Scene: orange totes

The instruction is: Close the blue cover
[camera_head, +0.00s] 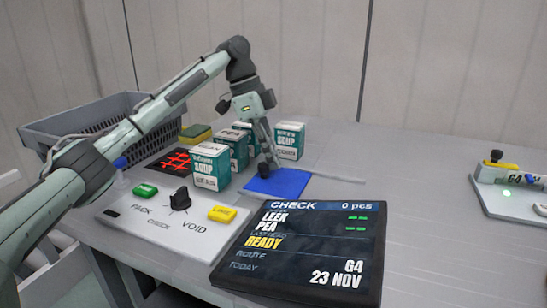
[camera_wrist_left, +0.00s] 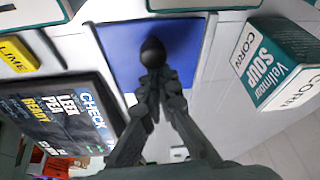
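The blue cover (camera_head: 278,183) is a flat blue panel on the worktop, just behind the dark display panel. In the left wrist view the blue cover (camera_wrist_left: 122,52) lies under and beyond my fingers, with pale strips along its sides. My left gripper (camera_head: 267,165) points down at the cover's back left part. In the left wrist view my left gripper (camera_wrist_left: 154,62) has its fingers drawn together at the tips, with nothing seen between them. The tips overlap the blue surface; I cannot tell whether they touch it. My right gripper is not in view.
Several soup boxes (camera_head: 210,167) stand left of and behind the cover. A control panel (camera_head: 165,225) with a knob and buttons and a display (camera_head: 300,248) are in front. A grey crate (camera_head: 85,130) stands at the left. The worktop to the right is mostly clear.

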